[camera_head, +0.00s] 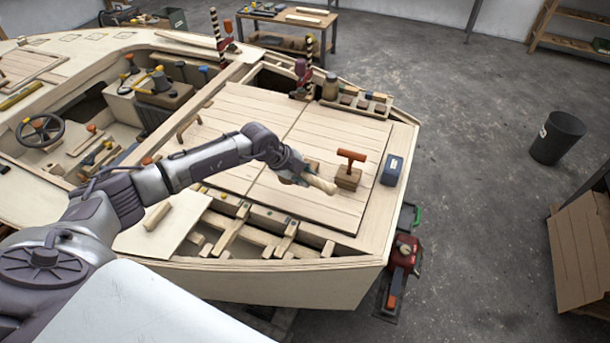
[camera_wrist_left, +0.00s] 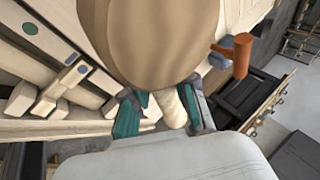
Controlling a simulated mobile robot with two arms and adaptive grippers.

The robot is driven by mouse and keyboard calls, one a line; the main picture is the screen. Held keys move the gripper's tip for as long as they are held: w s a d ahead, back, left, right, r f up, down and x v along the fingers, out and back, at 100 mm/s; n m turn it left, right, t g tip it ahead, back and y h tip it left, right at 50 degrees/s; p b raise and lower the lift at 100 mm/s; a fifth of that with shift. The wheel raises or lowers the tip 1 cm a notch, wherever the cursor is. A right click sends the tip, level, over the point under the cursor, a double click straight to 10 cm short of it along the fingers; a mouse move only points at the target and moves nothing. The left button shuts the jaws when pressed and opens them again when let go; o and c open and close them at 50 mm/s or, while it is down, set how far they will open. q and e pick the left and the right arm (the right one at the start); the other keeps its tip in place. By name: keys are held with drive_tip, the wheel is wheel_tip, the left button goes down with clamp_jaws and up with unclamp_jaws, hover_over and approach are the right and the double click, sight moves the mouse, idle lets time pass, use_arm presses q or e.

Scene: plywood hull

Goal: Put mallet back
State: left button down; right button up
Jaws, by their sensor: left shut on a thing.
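My left gripper (camera_head: 300,178) is above the plank deck (camera_head: 255,120) of the wooden boat. It is shut on a pale wooden mallet, whose light rounded part (camera_head: 320,184) sticks out to the right of the fingers. In the left wrist view the mallet's big tan head (camera_wrist_left: 150,40) fills the upper middle, and its pale shaft (camera_wrist_left: 170,105) lies between the teal-padded fingers (camera_wrist_left: 160,112). The head hides much of the deck there. My right gripper is in neither view.
Open framing (camera_head: 235,232) lies in front. A jar (camera_head: 330,87) and rack (camera_head: 362,103) stand behind.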

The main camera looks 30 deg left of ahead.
use_arm(q)
wheel_tip(320, 180, down, 6)
drive_tip(key=b, duration=0.5)
drive_tip(key=shift+r, duration=0.15)
drive_tip(key=shift+f+b, duration=0.5)
drive_tip(key=shift+f, duration=0.3)
drive_tip(key=shift+f, duration=0.15)
drive_tip(key=c, duration=0.8)
unclamp_jaws()
drive_tip(key=shift+f, duration=0.1)
drive_tip(key=v, duration=1.2)
drive_tip(key=shift+d, duration=0.1)
